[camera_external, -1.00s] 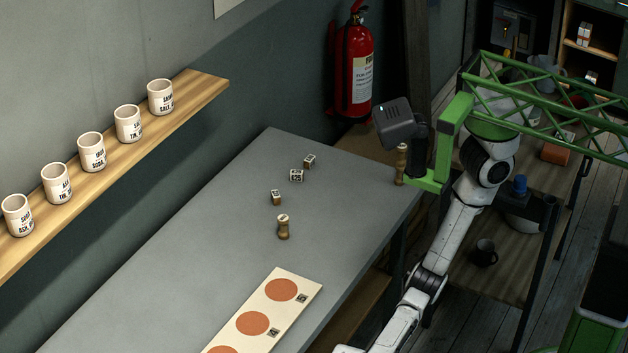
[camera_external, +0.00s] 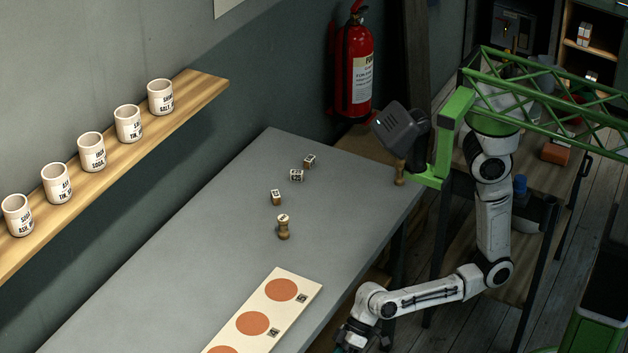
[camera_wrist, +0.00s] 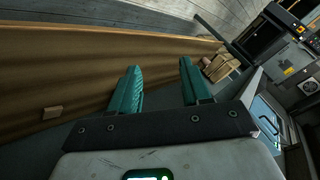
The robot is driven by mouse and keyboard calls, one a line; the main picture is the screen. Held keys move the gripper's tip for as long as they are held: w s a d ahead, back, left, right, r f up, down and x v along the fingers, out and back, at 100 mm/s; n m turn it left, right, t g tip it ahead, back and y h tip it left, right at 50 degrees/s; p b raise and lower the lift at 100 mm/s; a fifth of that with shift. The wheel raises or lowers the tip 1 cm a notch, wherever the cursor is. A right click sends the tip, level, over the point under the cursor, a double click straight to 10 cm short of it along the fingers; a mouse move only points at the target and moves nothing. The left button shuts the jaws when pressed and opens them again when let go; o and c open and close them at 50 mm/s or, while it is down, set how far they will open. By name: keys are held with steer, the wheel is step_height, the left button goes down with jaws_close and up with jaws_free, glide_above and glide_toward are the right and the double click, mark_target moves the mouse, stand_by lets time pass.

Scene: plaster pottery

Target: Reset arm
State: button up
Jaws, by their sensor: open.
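My gripper (camera_wrist: 159,64) is open, with two teal fingers spread apart and nothing between them. In the external view my gripper (camera_external: 345,341) is low at the bottom edge, beside the right side of the grey table (camera_external: 190,255), and partly cut off by the frame. My arm hangs down from the green frame and bends left toward the table edge. In the wrist view a brown wooden surface (camera_wrist: 60,65) runs to the left of and beyond the fingers.
Several small stamps, one of them a turned wooden stamp (camera_external: 284,228), stand on the table. A cream board (camera_external: 308,282) with orange discs lies at its front. Several white cups (camera_external: 128,124) line the wall shelf (camera_external: 205,88). A red fire extinguisher (camera_external: 352,70) hangs behind.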

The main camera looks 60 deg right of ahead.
steer(key=w+d+f+m+h, duration=0.1)
steer(key=d+m+h, duration=0.45)
steer(key=d, duration=1.85)
steer(key=s+d+r+m+h, duration=0.1)
steer(key=d+r, duration=0.2)
steer(key=d, duration=0.5)
steer(key=d+r+m+h, duration=0.1)
steer(key=d+r, duration=0.3)
steer(key=d, duration=0.4)
steer(key=shift+s+d+h, duration=0.4)
steer(key=shift+h, duration=0.35)
